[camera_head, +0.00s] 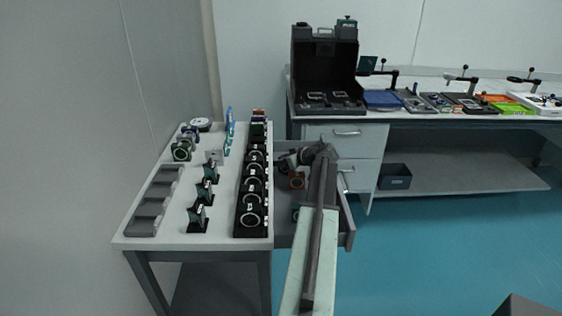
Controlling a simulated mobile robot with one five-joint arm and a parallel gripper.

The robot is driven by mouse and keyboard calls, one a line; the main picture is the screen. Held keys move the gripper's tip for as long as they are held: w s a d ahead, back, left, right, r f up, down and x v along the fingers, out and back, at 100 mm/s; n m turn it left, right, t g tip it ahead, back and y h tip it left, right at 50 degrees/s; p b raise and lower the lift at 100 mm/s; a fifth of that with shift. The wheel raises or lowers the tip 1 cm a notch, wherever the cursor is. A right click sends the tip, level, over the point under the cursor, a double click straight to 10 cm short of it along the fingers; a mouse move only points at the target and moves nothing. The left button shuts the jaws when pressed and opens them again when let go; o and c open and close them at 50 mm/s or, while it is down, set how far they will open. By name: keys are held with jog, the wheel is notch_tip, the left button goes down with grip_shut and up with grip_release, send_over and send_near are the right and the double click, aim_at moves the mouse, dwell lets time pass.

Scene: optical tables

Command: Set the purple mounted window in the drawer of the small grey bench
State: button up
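The small grey bench (165,241) stands at the left. Its drawer (349,222) is pulled out to the right. My arm reaches over the drawer, and my gripper (287,163) is at its far part, close to the bench's right edge. I cannot make out whether its fingers are open or shut. A round part shows lower in the drawer, mostly hidden by my arm. I cannot pick out a purple mounted window.
On the bench are a black rack (238,228) of several ring mounts, a grey tray (141,226) and dark green mounts (197,218). A white-drawered cabinet (340,132) and long table carry a black open case (324,60).

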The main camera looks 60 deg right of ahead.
jog(key=shift+s+r+p, duration=0.1)
jog(key=shift+r+p, duration=0.25)
jog(key=p+v, duration=0.5)
jog(key=v, duration=0.6)
jog(key=shift+s, duration=0.4)
